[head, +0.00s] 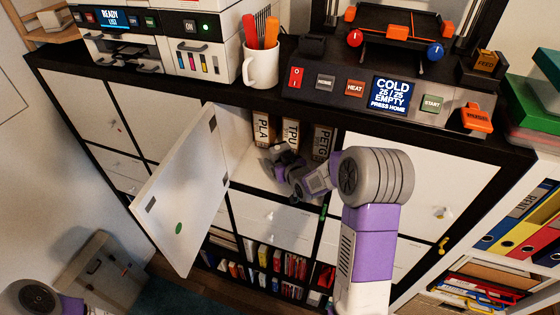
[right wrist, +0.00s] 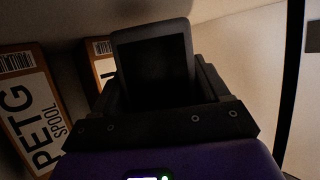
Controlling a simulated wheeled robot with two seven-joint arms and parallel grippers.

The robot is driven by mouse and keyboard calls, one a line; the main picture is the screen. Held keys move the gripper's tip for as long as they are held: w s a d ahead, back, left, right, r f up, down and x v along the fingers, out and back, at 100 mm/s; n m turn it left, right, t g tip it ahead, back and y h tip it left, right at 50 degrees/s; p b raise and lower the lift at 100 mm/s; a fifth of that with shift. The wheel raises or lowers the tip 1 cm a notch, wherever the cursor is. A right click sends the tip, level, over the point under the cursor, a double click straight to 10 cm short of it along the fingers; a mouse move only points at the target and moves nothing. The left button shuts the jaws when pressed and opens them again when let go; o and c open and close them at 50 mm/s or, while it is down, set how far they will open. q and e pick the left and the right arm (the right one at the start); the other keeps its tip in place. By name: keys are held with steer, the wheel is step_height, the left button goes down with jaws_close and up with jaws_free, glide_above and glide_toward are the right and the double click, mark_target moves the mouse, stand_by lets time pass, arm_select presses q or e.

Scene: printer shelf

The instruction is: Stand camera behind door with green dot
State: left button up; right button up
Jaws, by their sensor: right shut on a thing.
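The white door (head: 190,178) with the green dot (head: 179,229) stands swung open on the cabinet front. My right arm reaches into the open compartment (head: 240,150) behind it. My right gripper (head: 288,163) is inside, near the spool boxes, shut on a dark, boxy thing that looks like the camera (right wrist: 152,62). In the right wrist view it stands up between the fingers, with a flat dark face and a grey rim. Its underside is hidden by the gripper. My left gripper is out of view.
Spool boxes marked PLA (head: 261,130), TPU (head: 290,134) and PETG (head: 322,143) line the compartment's back; PETG also shows close by in the wrist view (right wrist: 32,115). A mug (head: 260,65) and a printer (head: 390,85) stand on top. Left compartment floor looks free.

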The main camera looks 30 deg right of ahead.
steer(key=shift+w+d+f+p, duration=0.2)
steer(key=shift+w+f+p, duration=0.1)
steer(key=shift+f, duration=0.2)
steer(key=shift+s, duration=0.1)
steer(key=shift+f+b, duration=0.25)
steer(key=shift+b, duration=0.1)
steer(key=o, duration=1.4)
steer(key=shift+c, duration=0.2)
